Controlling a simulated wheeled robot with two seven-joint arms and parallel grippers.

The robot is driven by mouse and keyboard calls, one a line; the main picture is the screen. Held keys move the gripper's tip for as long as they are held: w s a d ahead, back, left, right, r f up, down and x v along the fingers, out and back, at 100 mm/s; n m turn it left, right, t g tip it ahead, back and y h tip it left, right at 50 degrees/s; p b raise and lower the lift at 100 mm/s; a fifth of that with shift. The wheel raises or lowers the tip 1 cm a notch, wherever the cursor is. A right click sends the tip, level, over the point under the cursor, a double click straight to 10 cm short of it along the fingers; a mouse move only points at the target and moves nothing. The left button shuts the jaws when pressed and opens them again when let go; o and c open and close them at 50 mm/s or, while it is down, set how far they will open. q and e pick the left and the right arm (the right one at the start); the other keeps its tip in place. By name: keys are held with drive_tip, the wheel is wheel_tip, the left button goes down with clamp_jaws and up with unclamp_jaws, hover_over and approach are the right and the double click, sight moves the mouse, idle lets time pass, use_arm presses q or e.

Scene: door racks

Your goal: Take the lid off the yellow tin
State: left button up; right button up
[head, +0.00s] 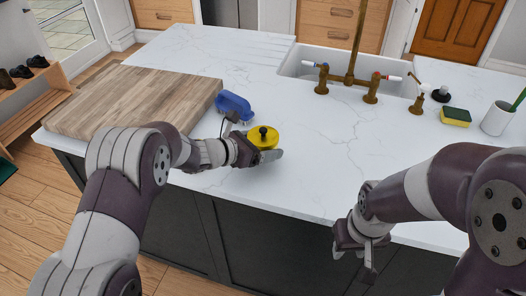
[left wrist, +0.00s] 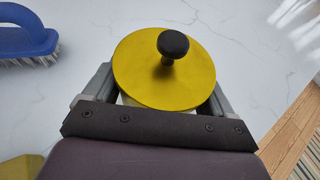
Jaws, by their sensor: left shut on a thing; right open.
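The yellow tin (head: 264,151) stands on the white worktop near its front edge. Its round yellow lid (head: 263,137) with a black knob is on top; in the left wrist view the lid (left wrist: 145,75) fills the middle, and only a pale strip of the tin's side shows below it. My left gripper (head: 258,155) is shut around the tin, with a finger on each side below the lid's rim. Exact finger contact is hidden by the lid. My right gripper (head: 358,258) is open and empty, low in front of the worktop's front edge, apart from the tin.
A blue brush (head: 234,107) lies just behind the tin, and a thick wooden board (head: 140,98) is to the left. The sink (head: 340,68) with brass taps, a sponge (head: 456,117) and a white cup (head: 497,119) are behind and right. The worktop right of the tin is clear.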

use_arm(q)
drive_tip(key=f, duration=0.3)
drive_tip(key=shift+s+a+f+p, duration=0.2)
drive_tip(key=shift+a+f+p, duration=0.05)
drive_tip(key=shift+a+p, duration=0.1)
drive_tip(key=shift+w+d+f, duration=0.1)
drive_tip(key=shift+w+f, duration=0.05)
drive_tip(key=shift+f, duration=0.1)
drive_tip(key=shift+f+b, duration=0.15)
drive_tip(key=shift+b, duration=0.25)
drive_tip(key=o, duration=1.3)
